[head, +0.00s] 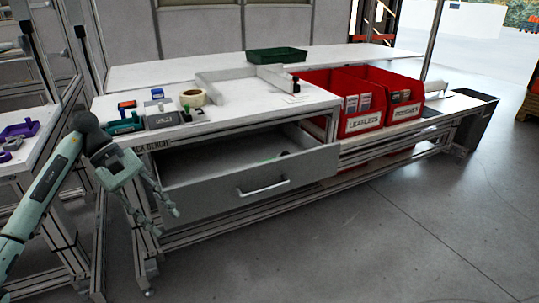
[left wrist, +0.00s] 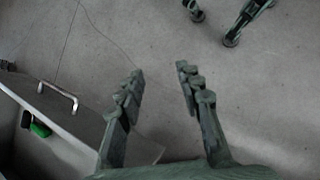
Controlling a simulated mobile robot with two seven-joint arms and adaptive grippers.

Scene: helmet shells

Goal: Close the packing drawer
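The packing drawer (head: 240,186) is grey with a silver bar handle (head: 263,187) on its front, and it stands pulled out under the white bench top. In the left wrist view the drawer front (left wrist: 60,125) and its handle (left wrist: 58,96) are at the left. My left gripper (head: 158,218) is at the left end of the drawer front in the head view, its fingers pointing down. In the left wrist view its two fingers (left wrist: 160,85) are apart with only floor between them. It holds nothing. My right gripper is not seen in the head view.
A green item (left wrist: 40,130) lies inside the drawer. The bench top holds a tape roll (head: 193,98), small boxes and a green tray (head: 277,55). Red bins (head: 362,123) stand to the right. The floor (head: 370,235) in front of the drawer is clear.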

